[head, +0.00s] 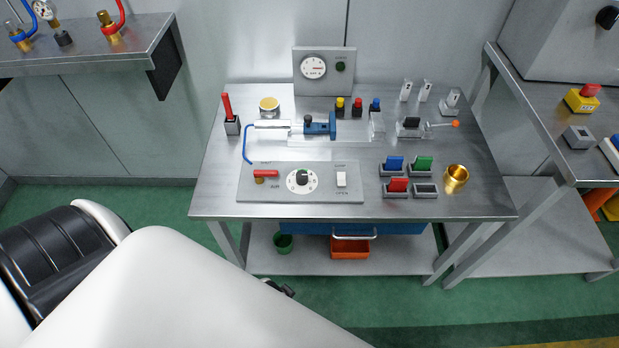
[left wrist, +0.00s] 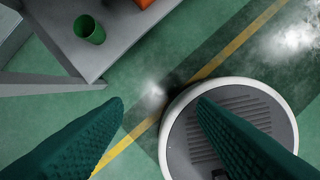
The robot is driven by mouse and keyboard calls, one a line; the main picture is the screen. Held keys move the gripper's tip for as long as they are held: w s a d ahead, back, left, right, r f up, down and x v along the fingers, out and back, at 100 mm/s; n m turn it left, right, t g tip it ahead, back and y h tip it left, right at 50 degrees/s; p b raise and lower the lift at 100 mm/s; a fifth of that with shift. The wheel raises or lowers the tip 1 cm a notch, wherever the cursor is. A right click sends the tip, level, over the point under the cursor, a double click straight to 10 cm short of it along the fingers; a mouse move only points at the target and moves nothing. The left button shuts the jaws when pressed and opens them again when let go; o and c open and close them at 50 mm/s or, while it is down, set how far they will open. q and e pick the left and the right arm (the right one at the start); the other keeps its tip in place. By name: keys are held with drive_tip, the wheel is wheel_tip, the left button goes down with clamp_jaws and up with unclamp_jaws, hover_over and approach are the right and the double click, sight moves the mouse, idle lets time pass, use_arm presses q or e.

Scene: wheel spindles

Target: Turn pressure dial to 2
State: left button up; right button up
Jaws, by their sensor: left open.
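The dial (head: 301,180) has a round white face with marks and a dark knob in its middle. It sits on a grey control panel (head: 250,192) at the front of the steel table. Its setting is too small to read. A round white gauge (head: 313,67) with a red needle stands on an upright plate behind. My left gripper (left wrist: 160,99) is open and empty, with two dark green padded fingers over the floor in the left wrist view. In the head view my white left arm hides most of it, low in front of the table. My right gripper is not in view.
On the panel are a red-handled valve (head: 265,173) and a white switch (head: 341,180). A blue clamp device (head: 320,125), coloured blocks and a brass cup (head: 456,178) stand on the table (head: 300,211). Below are a green cup (head: 283,242) and an orange bin (head: 349,249).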

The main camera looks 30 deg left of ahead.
sight(302, 174)
use_arm(q)
drive_tip(key=w+d+r+h+b, duration=0.1)
drive_tip(key=w+d+r+b, duration=0.15)
drive_tip(key=w+r, duration=0.55)
drive_tip(key=w+d+r+h+b, duration=0.15)
drive_tip(key=w+r+b, duration=0.35)
drive_tip(key=r, duration=0.5)
drive_tip(key=w+a+r, duration=0.1)
drive_tip(key=w+a, duration=0.1)
drive_tip(key=w, duration=0.1)
drive_tip(key=w+a+r+n+g+y+p, duration=0.1)
drive_tip(key=w+a+r, duration=0.1)
drive_tip(key=w, duration=0.1)
drive_tip(key=w+a+r+n+y, duration=0.1)
drive_tip(key=w+a+r, duration=0.1)
drive_tip(key=w+a, duration=0.1)
drive_tip(key=shift+w+r, duration=0.1)
drive_tip(key=shift+w, duration=0.35)
drive_tip(key=w+a+r+n+g, duration=0.1)
drive_tip(key=w+a+r+n, duration=0.35)
drive_tip(key=a+r, duration=0.4)
drive_tip(key=shift+y, duration=0.35)
drive_tip(key=f, duration=1.2)
drive_tip(key=shift+w+a+f, duration=0.15)
drive_tip(key=shift+w+f, duration=0.05)
drive_tip(key=shift+c, duration=0.3)
drive_tip(key=c, duration=0.9)
